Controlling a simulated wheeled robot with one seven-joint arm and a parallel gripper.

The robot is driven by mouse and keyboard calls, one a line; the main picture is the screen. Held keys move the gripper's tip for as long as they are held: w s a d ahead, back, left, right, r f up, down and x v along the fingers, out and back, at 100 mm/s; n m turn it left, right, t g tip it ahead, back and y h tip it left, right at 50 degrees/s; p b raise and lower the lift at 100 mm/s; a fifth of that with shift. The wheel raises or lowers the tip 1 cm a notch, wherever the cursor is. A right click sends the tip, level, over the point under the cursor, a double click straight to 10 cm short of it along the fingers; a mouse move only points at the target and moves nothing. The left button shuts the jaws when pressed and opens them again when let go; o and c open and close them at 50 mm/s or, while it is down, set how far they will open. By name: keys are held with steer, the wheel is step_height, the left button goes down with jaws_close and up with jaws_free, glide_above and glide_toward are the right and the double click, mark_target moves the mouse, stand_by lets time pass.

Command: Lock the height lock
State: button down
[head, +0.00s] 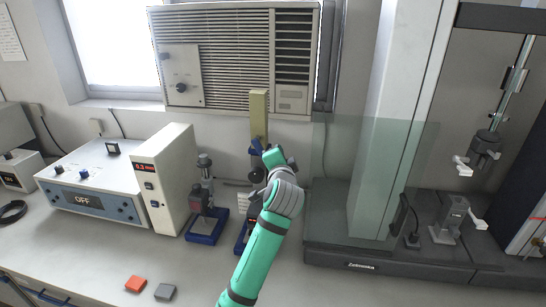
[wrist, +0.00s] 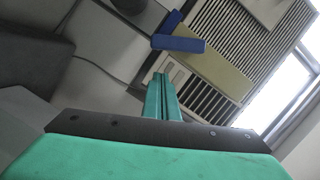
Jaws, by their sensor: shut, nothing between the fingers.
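A measuring stand with a beige column (head: 258,112) and a blue base (head: 240,236) stands on the bench behind my arm. A blue part (head: 254,146) sits on the column, and a dark round knob (head: 256,175) is below it. I cannot tell which part is the height lock. My gripper (head: 270,155) is beside the column at the blue part's height; its fingertips are hard to see there. In the wrist view my gripper (wrist: 160,82) is shut and empty, pointing toward the blue part (wrist: 178,44) and the beige column (wrist: 215,68). Contact is not clear.
A smaller stand with a blue base (head: 207,228) and a white meter box (head: 167,178) are to the left. A large tester with a clear shield (head: 365,175) is to the right. Red (head: 136,284) and grey (head: 165,292) blocks lie in front.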

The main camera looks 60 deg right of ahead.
steer(key=v, duration=1)
steer(key=shift+s+r, duration=0.35)
steer(key=shift+s, duration=0.05)
